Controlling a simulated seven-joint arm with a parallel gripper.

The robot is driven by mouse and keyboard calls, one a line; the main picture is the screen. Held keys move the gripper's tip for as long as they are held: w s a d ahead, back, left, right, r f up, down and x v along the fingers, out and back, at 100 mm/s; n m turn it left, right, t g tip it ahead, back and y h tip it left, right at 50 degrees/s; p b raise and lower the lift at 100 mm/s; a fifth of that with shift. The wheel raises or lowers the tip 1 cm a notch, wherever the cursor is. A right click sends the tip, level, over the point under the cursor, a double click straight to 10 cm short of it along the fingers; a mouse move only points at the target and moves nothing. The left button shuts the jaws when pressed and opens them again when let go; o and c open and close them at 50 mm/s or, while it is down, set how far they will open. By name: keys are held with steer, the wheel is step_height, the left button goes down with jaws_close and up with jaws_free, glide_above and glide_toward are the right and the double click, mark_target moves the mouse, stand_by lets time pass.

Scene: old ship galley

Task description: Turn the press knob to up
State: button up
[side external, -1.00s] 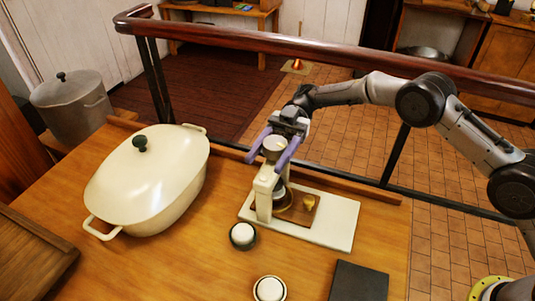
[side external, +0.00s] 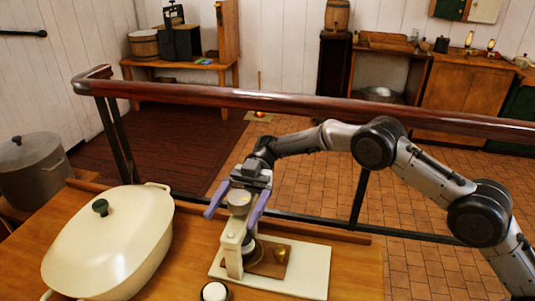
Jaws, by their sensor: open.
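The press (side external: 232,245) is a cream upright stand on a white base plate (side external: 308,272) near the table's back edge. Its round grey-silver knob (side external: 239,198) sits on top. A dark round part and a brown board (side external: 272,260) with a small brass-coloured piece are at its foot. My gripper (side external: 231,217) is over the press, with its purple fingers spread open on either side of the knob. I cannot tell whether either finger touches it. No marking of the knob's position can be made out.
A large cream lidded pot (side external: 110,245) stands left of the press. A small dark cup with a white top (side external: 214,292) is in front. A dark red rail (side external: 300,105) runs behind the table. A grey pot (side external: 30,165) stands at far left.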

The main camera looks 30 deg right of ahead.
steer(key=shift+m+t+y, duration=0.3)
steer(key=shift+t, duration=0.1)
steer(key=m+t+y, duration=0.1)
steer(key=t, duration=0.1)
steer(key=m+t+y, duration=0.1)
steer(key=t, duration=0.1)
steer(key=w+m+t+y, duration=0.1)
steer(key=m, duration=0.1)
steer(key=shift+a+t, duration=0.25)
steer(key=shift+t, duration=0.15)
steer(key=s+d+m+t+h, duration=0.6)
steer(key=d+m+t, duration=0.55)
steer(key=t, duration=0.65)
steer(key=w+d+r+m+t+h, duration=0.1)
steer(key=w+d+r+h, duration=0.4)
steer(key=w+d+r, duration=0.9)
steer(key=shift+r+h, duration=0.15)
steer(key=shift+h, duration=0.25)
